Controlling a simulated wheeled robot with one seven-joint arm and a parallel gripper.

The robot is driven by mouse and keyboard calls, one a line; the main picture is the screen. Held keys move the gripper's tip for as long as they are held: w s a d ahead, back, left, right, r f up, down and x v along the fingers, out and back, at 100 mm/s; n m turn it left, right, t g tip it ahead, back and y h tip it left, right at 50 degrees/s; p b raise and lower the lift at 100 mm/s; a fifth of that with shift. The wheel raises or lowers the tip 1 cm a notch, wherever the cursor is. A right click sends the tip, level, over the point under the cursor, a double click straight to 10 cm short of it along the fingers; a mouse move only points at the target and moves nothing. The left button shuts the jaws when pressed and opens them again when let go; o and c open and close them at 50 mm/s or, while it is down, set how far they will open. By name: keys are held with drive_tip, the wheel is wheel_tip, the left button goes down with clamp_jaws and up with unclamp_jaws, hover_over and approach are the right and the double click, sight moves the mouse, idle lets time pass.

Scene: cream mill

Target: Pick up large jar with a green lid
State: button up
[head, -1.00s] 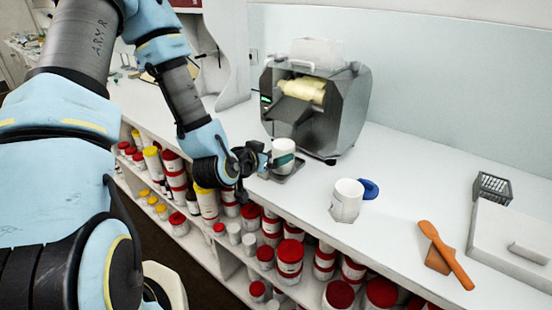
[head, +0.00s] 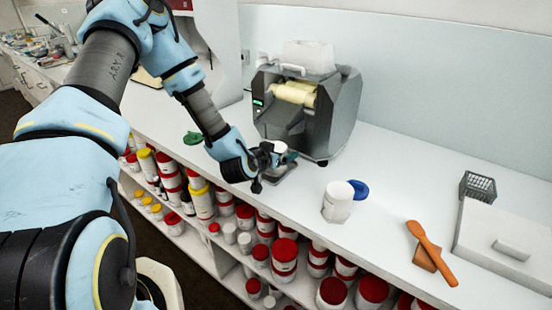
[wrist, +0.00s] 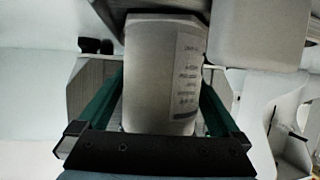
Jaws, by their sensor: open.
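A white jar (head: 280,147) stands on the dark tray in front of the grey mill. Its printed label shows in the wrist view (wrist: 155,75), and I see no lid on it there. A green lid (head: 193,138) lies apart on the counter, left of my forearm. My gripper (head: 284,159) is at the jar. In the wrist view its two green fingers (wrist: 162,88) are open, one on each side of the jar; I cannot tell whether they touch it. The hand partly hides the jar in the head view.
The mill (head: 308,110) stands close behind the jar. Another white jar (head: 338,203) and a blue lid (head: 358,189) are to the right. An orange spatula (head: 432,252) lies farther right. Shelves below the counter hold several red-lidded containers (head: 285,252). Counter between mill and spatula is mostly free.

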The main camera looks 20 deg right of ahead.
drive_tip(key=c, duration=1.1)
drive_tip(key=shift+r, duration=0.1)
